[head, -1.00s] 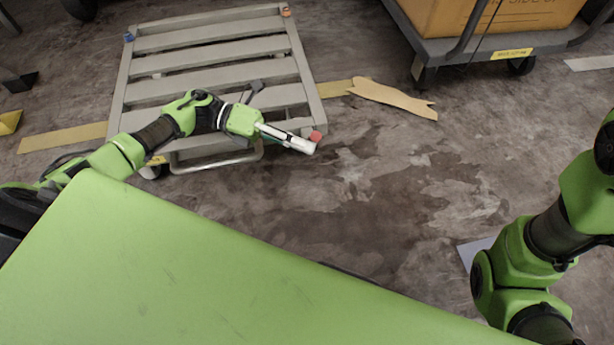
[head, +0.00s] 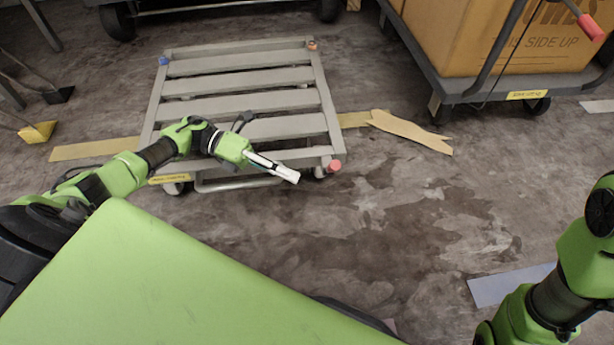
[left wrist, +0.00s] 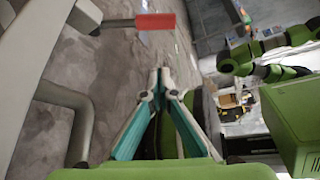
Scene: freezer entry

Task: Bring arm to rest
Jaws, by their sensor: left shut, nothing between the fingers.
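My left arm reaches in from the left in the head view, over the near side of a grey slatted cart. My left gripper (head: 290,175) is shut and empty, just in front of the cart's near right corner. In the left wrist view the left gripper (left wrist: 160,75) shows its fingertips together above the floor. My right arm (head: 570,270) shows at the right edge of the head view. Its gripper is out of the picture.
The grey slatted cart (head: 240,107) stands low on wheels with a red corner cap (head: 334,166). A trolley (head: 480,90) with a cardboard box (head: 510,40) stands at the back right. Torn cardboard (head: 410,130) lies on the floor. The middle floor is open.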

